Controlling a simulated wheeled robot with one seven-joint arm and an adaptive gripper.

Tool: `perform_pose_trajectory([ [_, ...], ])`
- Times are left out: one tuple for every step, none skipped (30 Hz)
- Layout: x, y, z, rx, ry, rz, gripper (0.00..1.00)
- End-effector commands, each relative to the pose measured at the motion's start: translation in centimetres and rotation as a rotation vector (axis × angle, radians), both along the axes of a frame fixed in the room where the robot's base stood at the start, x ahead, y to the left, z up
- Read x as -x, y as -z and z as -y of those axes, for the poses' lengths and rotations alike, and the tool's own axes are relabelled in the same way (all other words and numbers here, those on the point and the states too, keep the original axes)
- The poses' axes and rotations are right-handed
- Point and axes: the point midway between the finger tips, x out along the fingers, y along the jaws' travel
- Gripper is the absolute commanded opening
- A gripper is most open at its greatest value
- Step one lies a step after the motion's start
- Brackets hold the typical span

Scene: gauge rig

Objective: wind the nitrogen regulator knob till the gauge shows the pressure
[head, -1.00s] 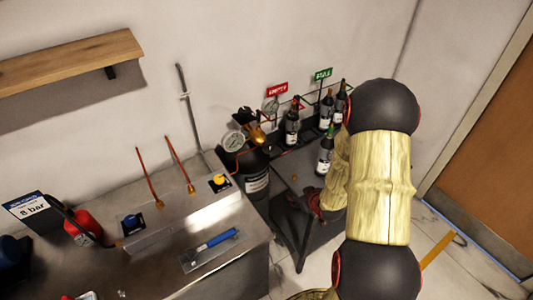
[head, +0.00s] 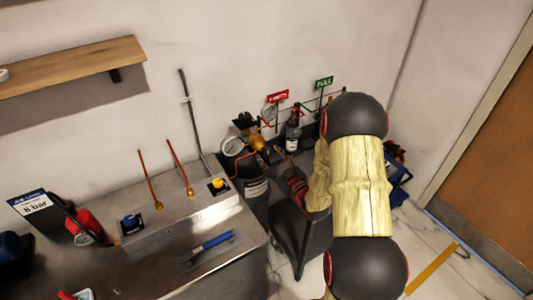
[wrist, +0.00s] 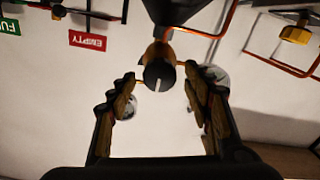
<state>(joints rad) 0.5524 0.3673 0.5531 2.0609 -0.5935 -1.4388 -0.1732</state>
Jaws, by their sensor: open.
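The brass nitrogen regulator (head: 257,143) sits on top of a dark cylinder (head: 257,190). Its black knob with a white line (wrist: 158,77) faces the wrist camera, which sees the scene upside down. My gripper (head: 270,157) reaches toward the regulator from the right. In the wrist view my gripper (wrist: 160,82) is open, with one finger on each side of the knob; I cannot tell whether they touch it. A round pressure gauge (head: 232,145) stands left of the regulator, its reading too small to make out. A card (head: 37,207) reads 8 bar.
A steel bench (head: 150,265) with a blue-handled tool (head: 212,242) and a red extinguisher-like item (head: 88,226) stands at the left. Bottles (head: 293,132) stand behind the gripper, near a red EMPTY sign (head: 278,97) and a green sign (head: 324,83). A wooden shelf (head: 70,65) is above.

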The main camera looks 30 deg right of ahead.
Motion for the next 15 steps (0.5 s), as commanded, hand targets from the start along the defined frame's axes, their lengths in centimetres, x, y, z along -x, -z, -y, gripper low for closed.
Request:
perform_pose_trajectory([
  [-0.7, 0.1, -0.1, 0.001, -0.001, 0.0, 0.5],
  [-1.1, 0.1, 0.0, 0.001, 0.0, 0.0, 0.5],
  [-1.5, 0.0, 0.0, 0.001, 0.0, 0.0, 0.5],
  [-1.8, 0.0, -0.1, 0.001, 0.0, 0.0, 0.5],
  [-2.0, 0.0, -0.1, 0.0, -0.001, 0.0, 0.5],
  [-2.2, 0.1, -0.1, 0.0, -0.001, -0.001, 0.5],
  [-2.4, 0.1, -0.1, 0.0, -0.001, -0.001, 0.5],
  [-2.5, 0.1, -0.1, -0.001, 0.0, -0.001, 0.5],
  [-2.6, 0.1, -0.1, -0.001, 0.001, -0.002, 0.5],
  [-2.6, 0.1, -0.1, -0.001, 0.001, -0.002, 0.5],
  [-2.6, 0.1, -0.1, -0.001, 0.001, -0.002, 0.5],
  [-2.7, 0.0, -0.1, -0.001, 0.001, -0.002, 0.5],
  [-2.6, 0.0, -0.1, -0.001, 0.001, -0.002, 0.5],
  [-2.6, 0.0, -0.1, -0.001, 0.001, -0.002, 0.5],
  [-2.6, 0.0, -0.1, -0.001, 0.001, -0.002, 0.5],
])
